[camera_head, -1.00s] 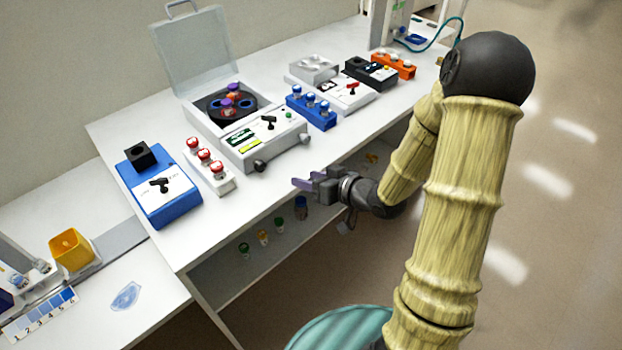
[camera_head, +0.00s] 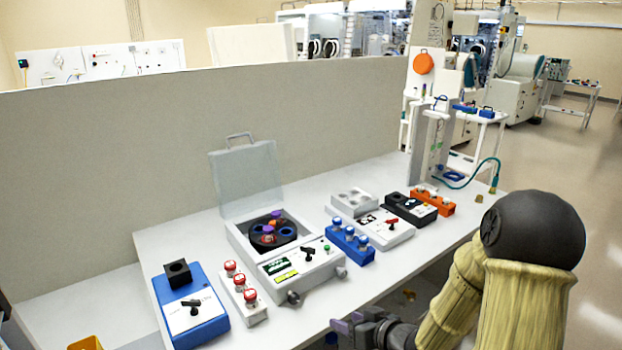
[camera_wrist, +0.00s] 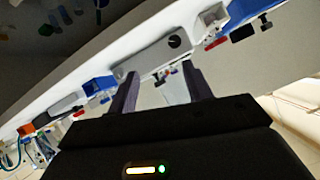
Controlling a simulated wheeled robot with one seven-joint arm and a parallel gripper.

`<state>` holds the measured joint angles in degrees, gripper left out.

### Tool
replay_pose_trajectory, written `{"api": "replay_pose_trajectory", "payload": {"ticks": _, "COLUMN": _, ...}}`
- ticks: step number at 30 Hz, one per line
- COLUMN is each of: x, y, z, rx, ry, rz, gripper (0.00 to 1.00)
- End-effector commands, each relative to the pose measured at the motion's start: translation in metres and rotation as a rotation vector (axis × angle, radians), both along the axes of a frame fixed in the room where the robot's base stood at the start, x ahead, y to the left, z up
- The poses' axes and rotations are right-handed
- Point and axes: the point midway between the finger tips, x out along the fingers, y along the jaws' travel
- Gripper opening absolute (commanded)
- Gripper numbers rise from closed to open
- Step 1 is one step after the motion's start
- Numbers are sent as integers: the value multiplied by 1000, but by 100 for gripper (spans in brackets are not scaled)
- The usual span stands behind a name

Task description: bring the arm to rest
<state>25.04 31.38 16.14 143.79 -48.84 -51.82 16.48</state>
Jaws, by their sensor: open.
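My gripper (camera_head: 352,325) is at the bottom of the head view, in front of the white bench's (camera_head: 180,232) front edge, with nothing held. In the wrist view my gripper (camera_wrist: 163,92) shows two dark fingers apart with a gap between them. Beyond the fingers is the grey front of the centrifuge (camera_wrist: 165,52). My arm's pale-yellow sleeved links run along the lower right of the head view.
The open-lidded centrifuge (camera_head: 300,268) stands mid-bench. A blue device (camera_head: 190,318) and a white rack with red-capped vials (camera_head: 243,303) stand left of it. A blue rack (camera_head: 352,246) and an orange rack (camera_head: 432,202) stand right. Open floor lies at the right.

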Motion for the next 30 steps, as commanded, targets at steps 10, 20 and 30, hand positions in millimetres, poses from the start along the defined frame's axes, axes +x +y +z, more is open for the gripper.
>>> {"api": "replay_pose_trajectory", "payload": {"ticks": 10, "x": -32, "y": -50, "z": 25, "rx": -394, "ry": 264, "rz": -213, "gripper": 50}}
{"api": "replay_pose_trajectory", "payload": {"ticks": 20, "x": -112, "y": -61, "z": 70, "rx": -490, "ry": 599, "rz": -358, "gripper": 50}}
{"api": "replay_pose_trajectory", "payload": {"ticks": 30, "x": -148, "y": -52, "z": 82, "rx": -459, "ry": 739, "rz": -367, "gripper": 50}}
